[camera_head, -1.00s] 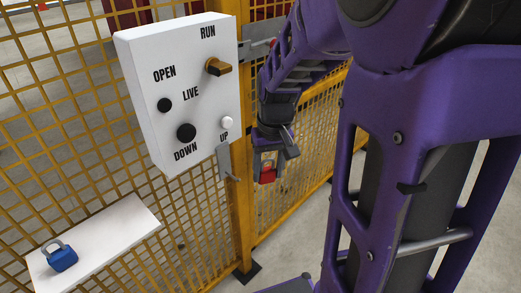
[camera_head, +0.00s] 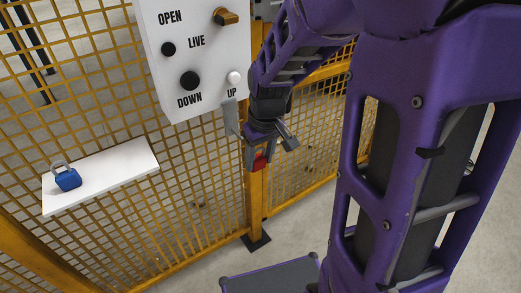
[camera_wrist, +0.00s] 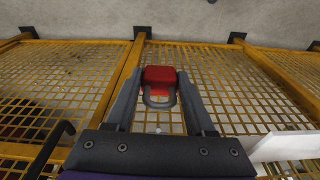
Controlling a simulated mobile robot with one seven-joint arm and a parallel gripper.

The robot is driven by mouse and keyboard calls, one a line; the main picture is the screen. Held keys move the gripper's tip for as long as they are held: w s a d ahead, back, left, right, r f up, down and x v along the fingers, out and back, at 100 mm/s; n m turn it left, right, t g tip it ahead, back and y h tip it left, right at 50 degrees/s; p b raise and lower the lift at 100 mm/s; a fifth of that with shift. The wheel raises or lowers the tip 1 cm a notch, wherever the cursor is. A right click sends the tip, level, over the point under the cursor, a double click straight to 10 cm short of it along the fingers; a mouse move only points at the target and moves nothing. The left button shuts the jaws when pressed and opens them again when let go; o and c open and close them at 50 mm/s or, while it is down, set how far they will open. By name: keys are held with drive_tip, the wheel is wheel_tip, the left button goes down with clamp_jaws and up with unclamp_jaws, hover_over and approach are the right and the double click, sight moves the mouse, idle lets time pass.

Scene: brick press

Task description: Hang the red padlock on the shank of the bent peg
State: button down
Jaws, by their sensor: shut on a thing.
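My gripper (camera_head: 259,152) is shut on the red padlock (camera_head: 260,161), which hangs below the wrist in the head view. In the wrist view the padlock (camera_wrist: 160,78) sits between the two fingers, with its grey shackle toward the camera. The bent peg (camera_head: 239,133) is a small grey rod on a metal plate (camera_head: 230,116) under the control box. The padlock appears just right of and lower than the peg in the head view, apart from it in the picture. Their distance in depth cannot be told. The wrist partly covers this area.
A white control box (camera_head: 197,60) with knobs and buttons is on the yellow mesh fence (camera_head: 105,115). A white shelf (camera_head: 125,170) at left bears a blue padlock (camera_head: 67,178). A yellow post (camera_head: 257,205) stands behind my gripper. A dark bent bar (camera_wrist: 48,150) shows at left in the wrist view.

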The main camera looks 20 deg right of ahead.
sight(238, 135)
idle(0.5)
drive_tip(key=w+a+f, duration=0.1)
drive_tip(key=w+a, duration=0.2)
drive_tip(key=w, duration=0.6)
drive_tip(key=shift+w+a+f, duration=0.15)
drive_tip(key=shift+w+f, duration=0.25)
idle(0.5)
idle(0.4)
drive_tip(key=shift+s+r+g+h, duration=0.1)
drive_tip(key=shift+s+g+h, duration=0.25)
drive_tip(key=shift+g, duration=0.35)
